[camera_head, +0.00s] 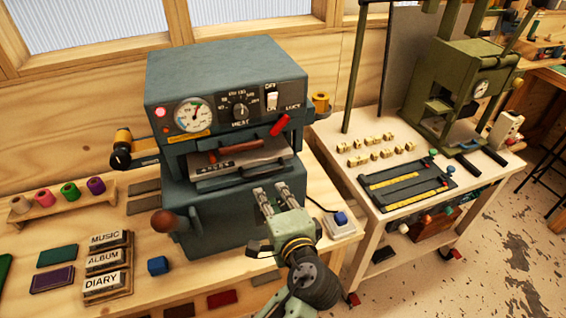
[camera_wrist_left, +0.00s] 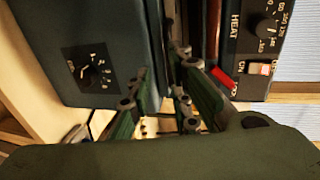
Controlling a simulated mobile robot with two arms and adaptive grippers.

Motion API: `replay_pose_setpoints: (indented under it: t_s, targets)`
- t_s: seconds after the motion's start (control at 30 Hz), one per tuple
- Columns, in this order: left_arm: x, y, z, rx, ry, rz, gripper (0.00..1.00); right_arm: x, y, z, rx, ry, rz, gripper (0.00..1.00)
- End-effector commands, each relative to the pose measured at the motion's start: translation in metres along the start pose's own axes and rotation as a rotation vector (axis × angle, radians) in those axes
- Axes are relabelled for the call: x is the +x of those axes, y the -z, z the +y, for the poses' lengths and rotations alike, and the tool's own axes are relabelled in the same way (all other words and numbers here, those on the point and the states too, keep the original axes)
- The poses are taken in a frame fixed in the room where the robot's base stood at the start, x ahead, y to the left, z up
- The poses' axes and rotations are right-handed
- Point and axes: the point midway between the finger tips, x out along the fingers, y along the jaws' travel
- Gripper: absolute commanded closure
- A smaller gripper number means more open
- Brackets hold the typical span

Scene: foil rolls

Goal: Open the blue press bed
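The blue-grey press (camera_head: 225,85) stands on the wooden bench. Its bed (camera_head: 245,165) sits in the slot at the front, with a red-brown handle bar (camera_head: 234,149) across it. A red lever (camera_head: 279,125) is at the right of the panel; it also shows in the left wrist view (camera_wrist_left: 222,80). My left gripper (camera_head: 268,192) is in front of the press, below and right of the bed. Its fingers are apart with nothing visible between them; they also show in the left wrist view (camera_wrist_left: 168,100). My right gripper is not in view.
A brown ball knob (camera_head: 164,222) sticks out at the press's lower left. Foil rolls (camera_head: 68,190) and label blocks (camera_head: 104,260) lie to the left. A blue button box (camera_head: 341,220) is right of the gripper. A white cart (camera_head: 385,225) with a green press stands farther right.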

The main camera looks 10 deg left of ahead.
Motion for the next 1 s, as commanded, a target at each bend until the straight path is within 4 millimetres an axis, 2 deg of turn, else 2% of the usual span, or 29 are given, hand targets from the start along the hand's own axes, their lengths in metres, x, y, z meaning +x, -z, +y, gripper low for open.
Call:
replay_pose_setpoints:
  t_s: [0.03, 0.1, 0.5, 0.6, 0.93, 1.0]
  targets:
    - [-0.002, -0.003, -0.010, -0.005, 0.013, -0.011, 0.81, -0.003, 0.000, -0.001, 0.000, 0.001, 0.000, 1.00]
    - [0.001, -0.004, -0.015, -0.006, 0.020, -0.017, 0.81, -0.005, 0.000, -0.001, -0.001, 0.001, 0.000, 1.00]
    - [0.060, -0.005, -0.017, -0.004, 0.021, -0.016, 0.81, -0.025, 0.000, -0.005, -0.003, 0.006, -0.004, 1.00]
    - [0.069, -0.005, -0.015, -0.006, 0.019, -0.014, 0.81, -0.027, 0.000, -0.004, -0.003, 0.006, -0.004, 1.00]
    - [0.075, -0.005, -0.013, -0.008, 0.017, -0.014, 0.81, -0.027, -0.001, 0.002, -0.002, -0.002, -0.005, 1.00]
    - [0.075, -0.005, -0.013, -0.008, 0.017, -0.014, 0.86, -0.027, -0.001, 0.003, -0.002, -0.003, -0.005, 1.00]
